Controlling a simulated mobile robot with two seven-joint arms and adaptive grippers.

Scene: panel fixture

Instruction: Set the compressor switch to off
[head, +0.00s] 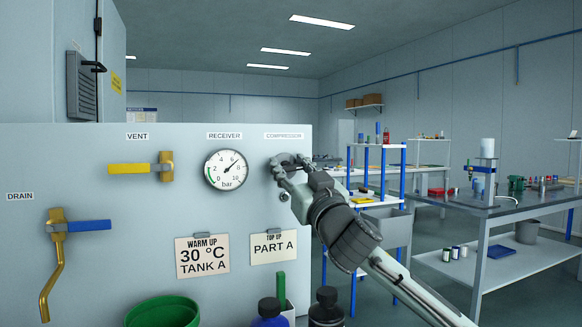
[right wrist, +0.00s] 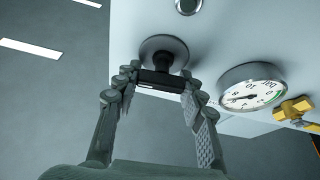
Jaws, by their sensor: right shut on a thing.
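The compressor switch is a black knob (right wrist: 160,77) on a round grey plate (right wrist: 165,47) fixed to the panel. In the head view it lies under the label COMPRESSOR (head: 284,136), mostly hidden by my right gripper (head: 284,162). In the right wrist view my right gripper (right wrist: 158,82) has a finger on each side of the knob's bar and is shut on it. A short pale line shows on the bar. Which setting the switch points to cannot be told. My left gripper is in neither view.
The receiver gauge (head: 226,170) is left of the switch. A round fitting (head: 284,197) is just below it. The yellow vent valve (head: 166,166) and blue-handled drain valve (head: 58,226) are farther left. Bottles (head: 327,310) and a green bucket (head: 163,312) stand in front below.

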